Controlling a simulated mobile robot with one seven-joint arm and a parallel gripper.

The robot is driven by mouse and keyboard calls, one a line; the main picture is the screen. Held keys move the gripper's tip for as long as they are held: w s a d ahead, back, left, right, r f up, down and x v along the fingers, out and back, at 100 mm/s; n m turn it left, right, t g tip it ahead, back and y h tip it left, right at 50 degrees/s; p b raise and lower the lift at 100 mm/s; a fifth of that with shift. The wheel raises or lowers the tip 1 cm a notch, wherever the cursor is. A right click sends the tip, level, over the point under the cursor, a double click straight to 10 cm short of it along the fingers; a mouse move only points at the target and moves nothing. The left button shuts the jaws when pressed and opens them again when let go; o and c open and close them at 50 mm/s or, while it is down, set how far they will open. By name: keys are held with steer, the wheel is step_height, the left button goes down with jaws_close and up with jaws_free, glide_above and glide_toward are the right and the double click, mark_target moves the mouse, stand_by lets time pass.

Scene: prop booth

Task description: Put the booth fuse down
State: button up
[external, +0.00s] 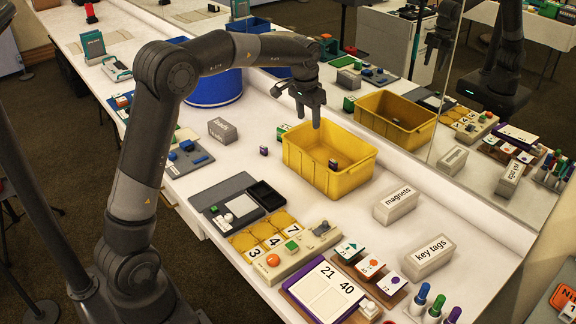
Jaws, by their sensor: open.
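My gripper (308,119) is open, pointing down with nothing visible between its fingers. It hangs above the back left part of a yellow bin (308,176). A small dark block with a light face (333,164) lies inside the bin, below and right of the fingers. A similar small dark block (263,151) stands on the white table just left of the bin. Both are too small to tell which one is the booth fuse.
A blue round tub (214,90) stands behind my arm. Grey label blocks for magnets (396,202) and key tags (429,258) stand right of the bin. A mirror (480,110) along the back right reflects the table.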

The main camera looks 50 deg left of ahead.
steer(key=s+d+r+t, duration=0.1)
steer(key=s+d+r, duration=0.25)
steer(key=s, duration=0.65)
steer(key=s+d+r+t, duration=0.1)
steer(key=s+d+r, duration=0.3)
steer(key=s, duration=0.6)
steer(key=s+d+f+t, duration=0.1)
steer(key=s+f, duration=0.1)
steer(key=s, duration=0.6)
steer(key=s+f+t, duration=0.1)
steer(key=s+f, duration=0.1)
steer(key=s, duration=0.7)
steer(key=shift+d+f, duration=0.15)
steer(key=shift+d, duration=0.2)
